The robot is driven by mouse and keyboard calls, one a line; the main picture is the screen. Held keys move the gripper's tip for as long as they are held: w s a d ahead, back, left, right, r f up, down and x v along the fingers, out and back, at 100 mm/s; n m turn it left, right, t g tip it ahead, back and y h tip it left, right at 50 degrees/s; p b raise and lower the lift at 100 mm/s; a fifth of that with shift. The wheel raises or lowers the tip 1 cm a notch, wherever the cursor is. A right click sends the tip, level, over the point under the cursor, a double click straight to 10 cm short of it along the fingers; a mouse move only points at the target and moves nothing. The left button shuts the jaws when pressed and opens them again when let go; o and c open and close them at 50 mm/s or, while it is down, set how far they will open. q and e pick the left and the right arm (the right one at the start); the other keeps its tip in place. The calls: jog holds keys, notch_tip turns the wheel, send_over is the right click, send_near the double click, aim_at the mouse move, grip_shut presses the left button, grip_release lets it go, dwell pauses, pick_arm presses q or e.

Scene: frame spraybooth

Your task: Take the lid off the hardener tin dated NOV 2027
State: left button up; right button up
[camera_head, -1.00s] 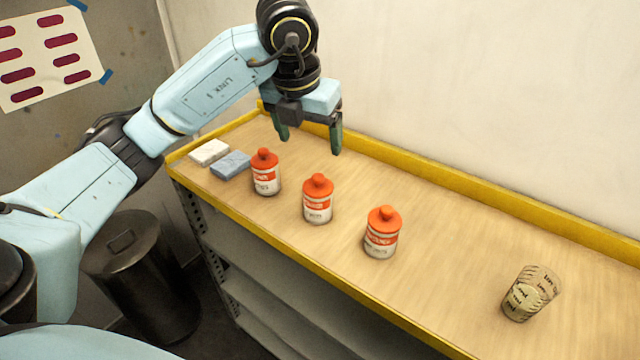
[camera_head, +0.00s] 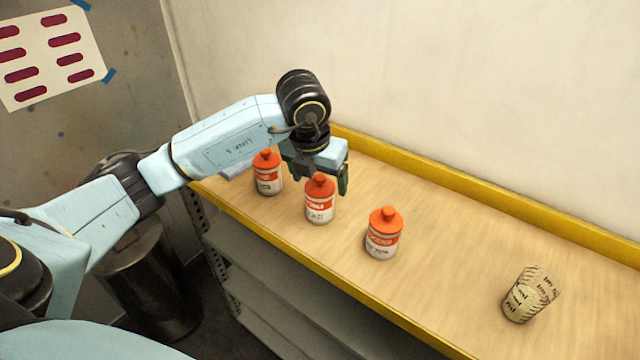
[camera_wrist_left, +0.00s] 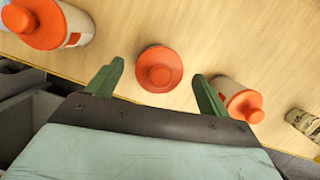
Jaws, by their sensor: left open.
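Three white tins with orange-red knobbed lids stand in a row on the bench: a left tin (camera_head: 268,182), a middle tin (camera_head: 320,209) and a right tin (camera_head: 383,243). Their printed dates are too small to read. My left gripper (camera_head: 322,182) is at the middle tin, pointing down, its far finger just right of the lid. In the left wrist view the open fingers (camera_wrist_left: 158,72) lie either side of the middle tin's round lid (camera_wrist_left: 160,70), with gaps on both sides. The left tin (camera_wrist_left: 40,22) and right tin (camera_wrist_left: 240,98) flank it. My right gripper is out of view.
A patterned cup (camera_head: 528,294) stands at the right on the wooden bench (camera_head: 450,230). A yellow rim (camera_head: 480,210) runs along the back wall. A dark bin (camera_head: 150,275) stands on the floor.

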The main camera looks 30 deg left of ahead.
pick_arm(q)
jog(key=shift+c, duration=0.2)
jog(key=c, duration=1)
jog(key=shift+r, duration=0.1)
